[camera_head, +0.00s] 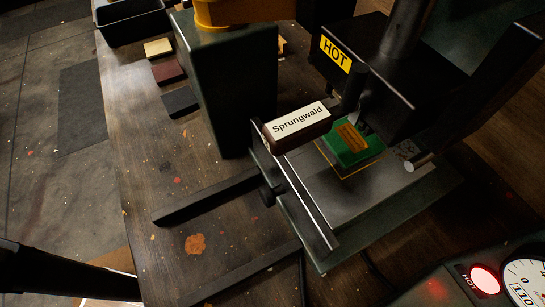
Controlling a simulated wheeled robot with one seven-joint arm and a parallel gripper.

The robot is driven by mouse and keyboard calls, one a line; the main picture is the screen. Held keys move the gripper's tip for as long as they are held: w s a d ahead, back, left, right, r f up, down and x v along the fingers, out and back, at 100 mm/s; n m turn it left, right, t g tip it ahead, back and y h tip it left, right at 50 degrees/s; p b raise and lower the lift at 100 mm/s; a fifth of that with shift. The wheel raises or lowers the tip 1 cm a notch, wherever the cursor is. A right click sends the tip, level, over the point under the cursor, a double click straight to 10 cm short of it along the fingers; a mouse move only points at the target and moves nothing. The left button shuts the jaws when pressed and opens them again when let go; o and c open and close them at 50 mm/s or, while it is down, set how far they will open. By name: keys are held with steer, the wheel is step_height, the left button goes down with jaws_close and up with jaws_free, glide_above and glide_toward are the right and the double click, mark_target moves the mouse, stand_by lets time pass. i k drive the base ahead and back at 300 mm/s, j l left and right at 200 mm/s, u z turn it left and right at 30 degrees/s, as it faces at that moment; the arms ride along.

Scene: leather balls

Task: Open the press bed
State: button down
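The press bed (355,195) is a flat grey plate with a pale front bar (305,190). It sits at the back end of two dark rails (205,196) that stretch out to the left, bare. A green block (354,143) with an orange patch lies on the plate inside a yellow outline. The black press head (395,90) with a yellow HOT label (335,53) stands over the back of the plate and hides part of it. A brown block labelled Sprungwald (298,123) shows above the front bar; I cannot tell whether it is fixed there. My gripper is not visible.
A tall dark green housing (228,90) stands left of the press. A panel with a lit red lamp (485,279) and a gauge (525,283) is at lower right. The table around the rails is clear.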

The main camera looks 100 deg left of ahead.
mark_target(325, 201)
steer(key=u, duration=1.6)
steer(key=k+j+u, duration=0.35)
steer(key=k+j, duration=0.15)
steer(key=k+j+u, duration=0.35)
steer(key=j, duration=0.3)
steer(key=k, duration=0.1)
